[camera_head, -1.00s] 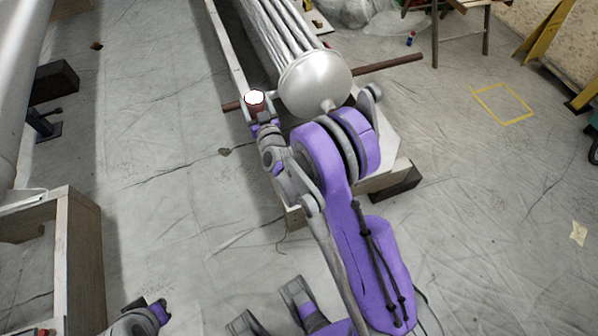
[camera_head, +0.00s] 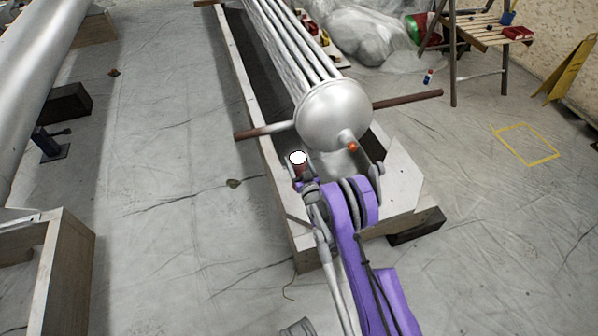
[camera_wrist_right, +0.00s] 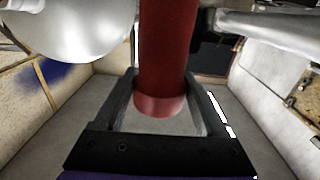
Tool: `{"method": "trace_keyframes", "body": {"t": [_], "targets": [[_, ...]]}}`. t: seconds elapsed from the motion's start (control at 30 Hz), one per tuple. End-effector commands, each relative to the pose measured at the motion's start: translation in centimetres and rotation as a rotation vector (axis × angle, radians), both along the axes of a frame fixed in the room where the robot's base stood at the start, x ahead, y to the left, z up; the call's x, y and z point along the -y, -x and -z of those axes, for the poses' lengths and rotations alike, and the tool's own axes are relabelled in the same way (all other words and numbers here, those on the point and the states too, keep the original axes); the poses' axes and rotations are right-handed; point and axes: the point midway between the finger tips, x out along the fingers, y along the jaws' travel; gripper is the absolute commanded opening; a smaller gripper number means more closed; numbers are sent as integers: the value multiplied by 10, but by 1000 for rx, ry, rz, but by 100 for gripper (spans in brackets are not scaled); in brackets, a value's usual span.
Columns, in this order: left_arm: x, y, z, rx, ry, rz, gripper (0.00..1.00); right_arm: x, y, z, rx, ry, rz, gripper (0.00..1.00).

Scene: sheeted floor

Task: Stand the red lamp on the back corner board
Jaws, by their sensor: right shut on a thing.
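The red lamp (camera_head: 299,170) is a short red cylinder with a bright white top, held roughly upright in the head view, over the near end of the long wooden crate. My right gripper (camera_head: 304,183) is shut on it. In the wrist view the lamp's red body (camera_wrist_right: 163,50) stands between the two fingers (camera_wrist_right: 163,92), with its lower end showing. A pale corner board (camera_head: 403,182) lies across the crate's near right corner, right of the lamp and apart from it. I cannot tell whether this is the back one. My left gripper is out of view.
A large silver ribbed cylinder with a domed end (camera_head: 333,113) lies in the crate (camera_head: 248,105), close beyond the lamp. A brown bar (camera_head: 408,99) crosses there. A wooden frame (camera_head: 65,265) stands at lower left. Floor between is mostly clear.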

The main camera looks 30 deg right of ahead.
Motion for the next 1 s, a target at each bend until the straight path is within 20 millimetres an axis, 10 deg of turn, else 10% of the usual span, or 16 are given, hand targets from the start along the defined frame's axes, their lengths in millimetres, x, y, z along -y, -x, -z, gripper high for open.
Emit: {"method": "trace_keyframes", "body": {"t": [0.67,0.7,0.83,1.0], "targets": [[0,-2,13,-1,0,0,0,0,0,41,1,0,0,0],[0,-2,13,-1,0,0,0,0,0,40,0,0,0,78],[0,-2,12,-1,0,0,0,0,0,39,0,0,0,100],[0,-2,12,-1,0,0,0,0,0,39,0,0,0,100]]}}
